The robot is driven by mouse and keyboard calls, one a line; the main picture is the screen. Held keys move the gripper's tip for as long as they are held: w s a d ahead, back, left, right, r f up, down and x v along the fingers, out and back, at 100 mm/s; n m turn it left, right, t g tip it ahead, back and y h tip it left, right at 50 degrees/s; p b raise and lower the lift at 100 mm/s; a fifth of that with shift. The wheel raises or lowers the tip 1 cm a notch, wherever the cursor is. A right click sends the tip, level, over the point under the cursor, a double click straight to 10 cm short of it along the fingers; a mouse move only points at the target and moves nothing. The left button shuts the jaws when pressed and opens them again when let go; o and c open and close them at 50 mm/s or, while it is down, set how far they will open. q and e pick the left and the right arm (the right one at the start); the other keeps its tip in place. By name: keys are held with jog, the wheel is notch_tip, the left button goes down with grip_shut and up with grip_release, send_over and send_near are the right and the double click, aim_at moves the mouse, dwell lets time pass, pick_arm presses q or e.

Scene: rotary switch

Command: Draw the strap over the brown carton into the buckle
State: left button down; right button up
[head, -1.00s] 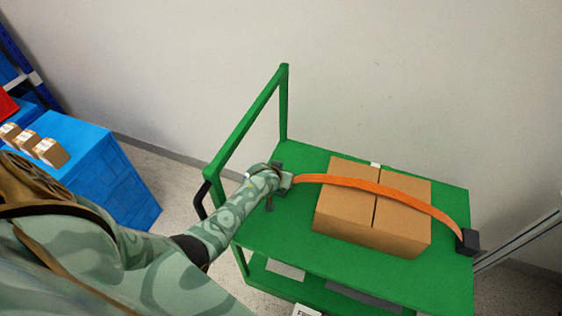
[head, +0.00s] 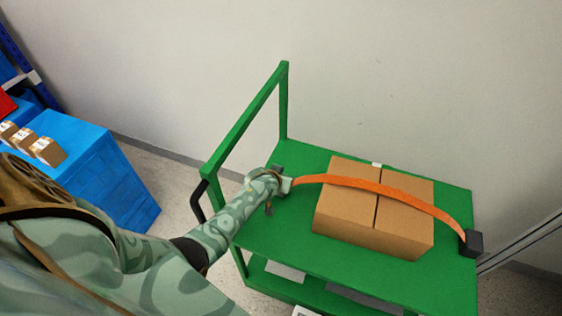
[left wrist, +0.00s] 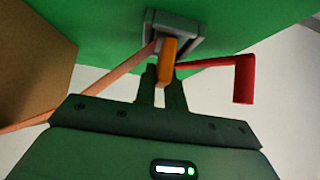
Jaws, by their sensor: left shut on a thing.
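The brown carton (head: 345,205) sits on the green cart's top. The orange strap (head: 385,191) arches over it from a black block (head: 473,243) at the right to my left gripper (head: 286,184). In the left wrist view, my left gripper (left wrist: 165,82) is shut on the orange strap end (left wrist: 168,62). The grey buckle frame (left wrist: 187,29) is right beyond the fingertips, and the strap end overlaps its opening. I cannot tell how deep it sits in it. In the head view my gripper mostly hides the buckle. My right gripper is in neither view.
A red bar (left wrist: 243,78) sticks out beside the buckle in the left wrist view. The cart's green handle frame (head: 245,122) rises at the left. A wall is behind.

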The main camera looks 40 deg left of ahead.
pick_arm(q)
jog(key=c, duration=1.4)
grip_release()
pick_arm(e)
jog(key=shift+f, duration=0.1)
pick_arm(q)
jog(key=shift+a, duration=0.15)
